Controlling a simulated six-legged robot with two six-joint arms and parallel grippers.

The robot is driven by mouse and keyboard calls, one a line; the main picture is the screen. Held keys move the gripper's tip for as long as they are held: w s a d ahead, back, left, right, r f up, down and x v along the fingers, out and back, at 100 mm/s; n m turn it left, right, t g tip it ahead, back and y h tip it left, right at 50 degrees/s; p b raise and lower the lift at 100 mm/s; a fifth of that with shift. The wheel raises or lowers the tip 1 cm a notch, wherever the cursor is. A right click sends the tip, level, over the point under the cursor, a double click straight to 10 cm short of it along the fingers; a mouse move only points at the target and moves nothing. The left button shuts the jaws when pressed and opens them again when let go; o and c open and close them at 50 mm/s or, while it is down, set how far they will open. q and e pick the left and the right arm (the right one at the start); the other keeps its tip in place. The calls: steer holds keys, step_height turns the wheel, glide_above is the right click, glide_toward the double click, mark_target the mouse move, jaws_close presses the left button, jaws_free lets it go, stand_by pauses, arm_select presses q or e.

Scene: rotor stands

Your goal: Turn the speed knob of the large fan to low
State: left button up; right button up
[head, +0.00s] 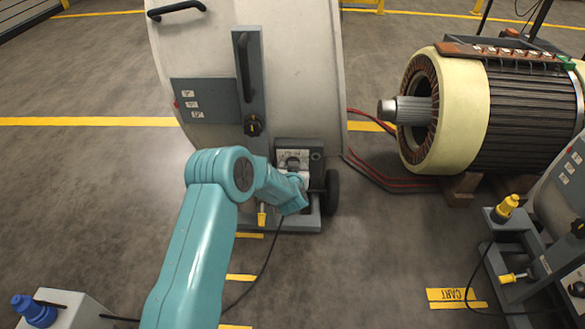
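The large fan (285,75) is a big pale drum housing at the top centre of the head view. A control box (316,154) with a white marked plate (293,155) sits low on its front. A dark rounded part shows in front of the plate; I cannot tell whether it is the speed knob or part of my gripper. My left arm's teal links reach up from the bottom to this box. My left gripper (293,167) is at the plate, small and largely hidden, so its opening and any contact are unclear. My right gripper is out of view.
A copper-wound motor (455,110) lies right, with red cables between. A cart (515,270) stands lower right, and a blue-capped grey box (65,309) lower left. Floor at left is clear.

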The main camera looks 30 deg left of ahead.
arm_select(q)
steer(key=c, duration=0.8)
steer(key=shift+w+d+f+m+g+y+p, duration=0.15)
steer(key=shift+m+g+y+p, duration=0.2)
steer(key=shift+m+y+p, duration=0.7)
steer(key=shift+d+r+m+g+y+p, duration=0.1)
steer(key=shift+m+g+y+p, duration=0.4)
steer(key=shift+m, duration=1.15)
steer(key=shift+f+y, duration=0.1)
steer(key=shift+y, duration=0.15)
steer(key=o, duration=1)
